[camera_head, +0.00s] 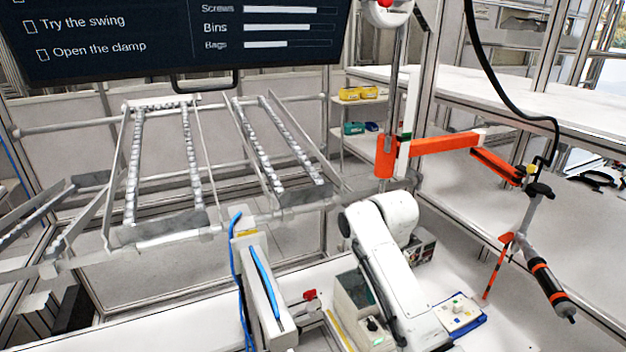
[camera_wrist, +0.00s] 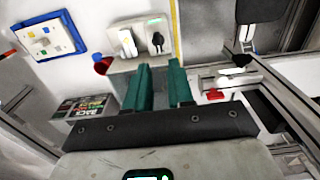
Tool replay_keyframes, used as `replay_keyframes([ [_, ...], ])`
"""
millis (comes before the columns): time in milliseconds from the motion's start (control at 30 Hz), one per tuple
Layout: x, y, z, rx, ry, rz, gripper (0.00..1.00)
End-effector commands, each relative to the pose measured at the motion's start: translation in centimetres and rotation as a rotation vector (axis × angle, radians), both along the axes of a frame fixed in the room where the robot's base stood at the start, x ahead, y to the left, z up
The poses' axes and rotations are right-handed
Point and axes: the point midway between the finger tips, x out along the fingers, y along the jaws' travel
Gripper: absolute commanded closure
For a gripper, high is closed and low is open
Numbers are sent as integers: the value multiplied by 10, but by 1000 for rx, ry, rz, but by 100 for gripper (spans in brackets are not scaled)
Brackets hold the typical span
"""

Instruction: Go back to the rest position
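My gripper (camera_wrist: 158,68) shows in the wrist view as two teal fingers with a clear gap between them. Nothing is held between the fingers. They point toward a grey box (camera_wrist: 126,66) with a white part and a black part on its top. In the head view my white arm is bent beside that grey box (camera_head: 352,292), at the lower centre right. My gripper cannot be made out in the head view. No helmet shell can be made out in either view.
A blue tray with a white plate (camera_head: 460,314) lies right of the arm. A small printed box (camera_wrist: 84,107) stands nearby. An orange jointed arm with a hanging tool (camera_head: 545,285) is at right. Sloped roller racks (camera_head: 165,235) stand at left, below a screen (camera_head: 180,40).

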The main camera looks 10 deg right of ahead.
Motion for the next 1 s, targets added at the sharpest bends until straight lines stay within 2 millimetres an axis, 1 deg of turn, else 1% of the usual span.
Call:
replay_keyframes([
  [33, -9, 3, -16, 9, 4, -1, 78],
  [67, -14, 4, -24, 16, 2, -3, 78],
  [167, -39, 9, -58, 42, -3, -17, 78],
  [200, -52, 11, -73, 53, -4, -25, 78],
  [267, -72, 12, -94, 68, -10, -41, 78],
  [300, -86, 12, -106, 78, -14, -52, 78],
  [367, -108, 11, -124, 89, -19, -73, 78],
  [400, -122, 10, -134, 95, -23, -88, 78],
  [467, -146, 7, -150, 103, -27, -111, 78],
  [500, -161, 5, -158, 105, -32, -128, 78],
  [567, -186, 1, -171, 109, -35, -152, 78],
  [600, -202, -3, -178, 107, -38, -170, 78],
  [633, -215, -6, -183, 106, -40, -183, 78],
  [767, -271, -21, -199, 94, -51, -242, 78],
  [800, -289, -26, -202, 88, -53, -261, 78],
  [867, -315, -35, -205, 74, -59, -289, 78],
  [900, -331, -41, -205, 65, -63, -305, 78],
  [1000, -368, -54, -203, 38, -71, -341, 78],
])
